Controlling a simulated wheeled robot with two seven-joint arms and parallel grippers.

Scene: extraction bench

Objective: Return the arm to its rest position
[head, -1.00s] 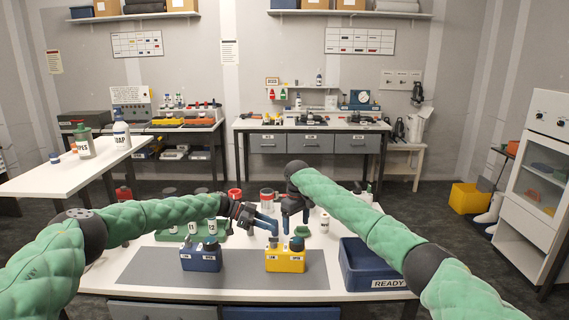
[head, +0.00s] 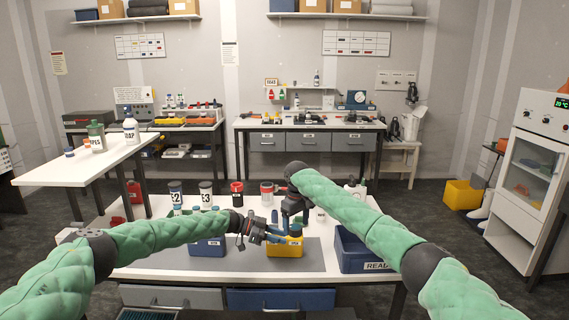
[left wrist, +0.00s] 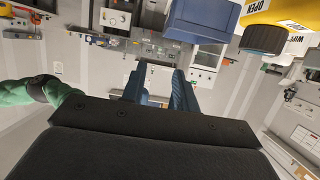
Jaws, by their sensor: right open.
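My left gripper (head: 280,230) is low over the white bench, in front of the yellow holder (head: 286,250) in the head view. Its blue fingers are apart with nothing between them; the left wrist view also shows them open (left wrist: 160,90). A yellow body with a dark cap (left wrist: 264,38) is at upper right there, clear of the fingers. My right gripper (head: 297,212) is open and points down behind the yellow holder; its fingertips are partly hidden. The blue holder (head: 207,248) stands left of the yellow one, partly behind my left arm.
A blue tray marked READY (head: 365,264) is at the bench's right. Several labelled jars (head: 206,193) stand along its back, near my left forearm. A side table with bottles (head: 60,172) is at far left. The grey mat's left part (head: 160,255) is clear.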

